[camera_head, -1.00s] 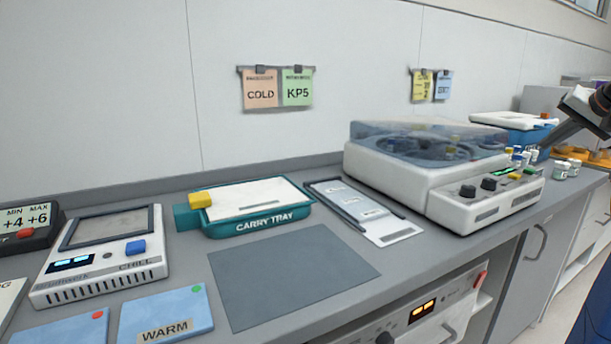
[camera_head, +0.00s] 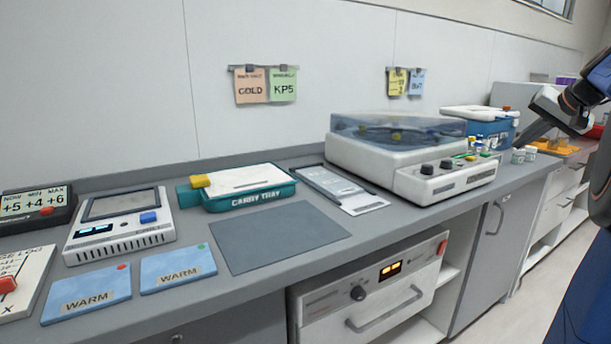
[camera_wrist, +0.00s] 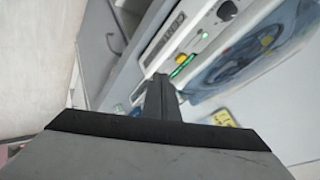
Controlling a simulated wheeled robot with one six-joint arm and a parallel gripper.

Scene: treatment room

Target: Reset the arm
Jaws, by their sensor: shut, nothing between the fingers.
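My gripper (camera_head: 527,134) shows at the right edge of the head view, held above the counter near the blue box. In the wrist view the fingers (camera_wrist: 160,98) are together with nothing between them. Part of my arm (camera_head: 590,90) runs off the right edge of the head view.
The machine (camera_head: 400,160) with a clear lid stands on the counter, near small vials (camera_head: 520,156) and a blue box (camera_head: 490,132). A teal carry tray (camera_head: 245,200), a chill device (camera_head: 120,240) and two blue warm packs (camera_head: 178,268) stand left. The grey mat (camera_head: 275,238) is bare.

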